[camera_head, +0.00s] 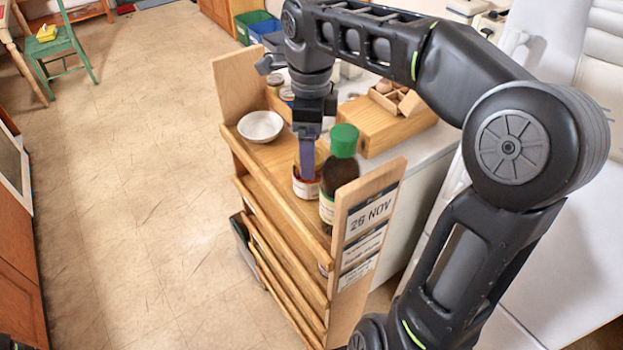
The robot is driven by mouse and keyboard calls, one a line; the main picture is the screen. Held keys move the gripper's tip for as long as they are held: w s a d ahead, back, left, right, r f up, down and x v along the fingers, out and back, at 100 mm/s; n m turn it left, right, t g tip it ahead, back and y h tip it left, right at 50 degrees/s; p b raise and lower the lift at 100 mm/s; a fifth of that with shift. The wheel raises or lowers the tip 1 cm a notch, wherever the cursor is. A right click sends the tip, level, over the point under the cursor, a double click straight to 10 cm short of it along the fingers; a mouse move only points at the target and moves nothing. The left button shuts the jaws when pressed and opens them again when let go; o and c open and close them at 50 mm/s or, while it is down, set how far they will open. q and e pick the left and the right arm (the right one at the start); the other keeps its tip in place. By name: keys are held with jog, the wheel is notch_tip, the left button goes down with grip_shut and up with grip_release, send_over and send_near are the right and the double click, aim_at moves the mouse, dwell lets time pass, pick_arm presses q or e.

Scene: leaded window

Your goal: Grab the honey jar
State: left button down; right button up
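A small jar (305,189) with a pale label and reddish-brown contents stands on the top shelf of a wooden rack, and it is probably the honey jar. My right gripper (307,165) points straight down at this jar, and its finger covers part of the jar's top and front. From this side I see the fingers almost edge-on, so whether they are closed on the jar cannot be told. My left gripper is not in view.
A dark bottle with a green cap (344,141) stands close beside the jar on its right. A white bowl (260,126) and small jars sit farther back on the rack. The rack's end panel (366,220) rises in front. A wooden box (385,130) lies behind. Open floor is left.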

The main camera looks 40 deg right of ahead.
jog(key=shift+f, duration=0.6)
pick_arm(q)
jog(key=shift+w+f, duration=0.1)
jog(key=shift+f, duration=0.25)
pick_arm(e)
jog(key=shift+r, duration=0.1)
jog(key=shift+f, duration=0.35)
notch_tip(320, 180, down, 4)
jog(key=shift+a+r+p, duration=0.1)
jog(key=shift+r+p, duration=0.1)
jog(key=shift+p, duration=0.45)
jog(key=shift+f, duration=0.5)
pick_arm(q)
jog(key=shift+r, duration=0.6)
pick_arm(e)
jog(key=shift+c, duration=0.4)
